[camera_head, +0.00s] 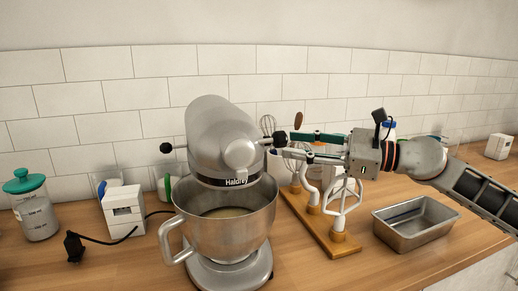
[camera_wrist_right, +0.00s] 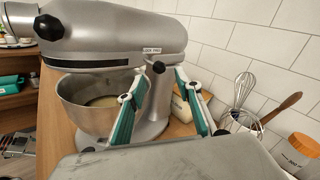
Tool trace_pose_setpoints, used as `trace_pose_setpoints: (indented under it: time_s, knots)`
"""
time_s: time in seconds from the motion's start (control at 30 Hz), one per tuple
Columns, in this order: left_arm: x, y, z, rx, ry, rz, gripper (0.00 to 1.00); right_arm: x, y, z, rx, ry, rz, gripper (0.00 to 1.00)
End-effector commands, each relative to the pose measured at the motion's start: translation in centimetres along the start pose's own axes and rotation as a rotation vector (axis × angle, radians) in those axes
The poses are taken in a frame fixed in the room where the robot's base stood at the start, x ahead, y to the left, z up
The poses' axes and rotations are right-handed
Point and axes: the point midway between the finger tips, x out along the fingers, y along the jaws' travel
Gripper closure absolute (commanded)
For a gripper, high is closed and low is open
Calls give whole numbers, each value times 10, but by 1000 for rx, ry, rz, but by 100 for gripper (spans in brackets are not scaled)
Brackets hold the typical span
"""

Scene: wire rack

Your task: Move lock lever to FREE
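A silver stand mixer (camera_head: 222,130) stands on the wooden counter, its steel bowl (camera_head: 215,234) holding something pale. In the right wrist view, the mixer (camera_wrist_right: 110,40) shows a small LOCK FREE label (camera_wrist_right: 152,50) with a black-knobbed lever (camera_wrist_right: 158,67) just below it. The knob, angled down to the right, also shows at the mixer's right side in the head view (camera_head: 280,138). My right gripper (camera_wrist_right: 162,77) is open, with its two green-and-white fingers either side of the lever knob. Contact cannot be told. My left gripper is not in view.
A white box (camera_head: 124,212), a black plug (camera_head: 74,246) and a green-lidded jar (camera_head: 36,212) are at left. A tiled wall is behind.

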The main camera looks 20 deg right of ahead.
Motion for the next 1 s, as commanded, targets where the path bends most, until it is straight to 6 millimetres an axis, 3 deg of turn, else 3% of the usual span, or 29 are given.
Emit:
trace_pose_setpoints:
  time_s: [0.17,0.4,0.6,1.0]
  knots:
    - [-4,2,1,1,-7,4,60,11,0,1,-1,0,1,66]
    - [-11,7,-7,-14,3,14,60,48,-1,3,-1,-3,2,66]
    - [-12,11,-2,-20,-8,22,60,71,0,1,0,-1,1,66]
    - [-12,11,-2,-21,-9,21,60,78,0,-3,1,3,1,68]
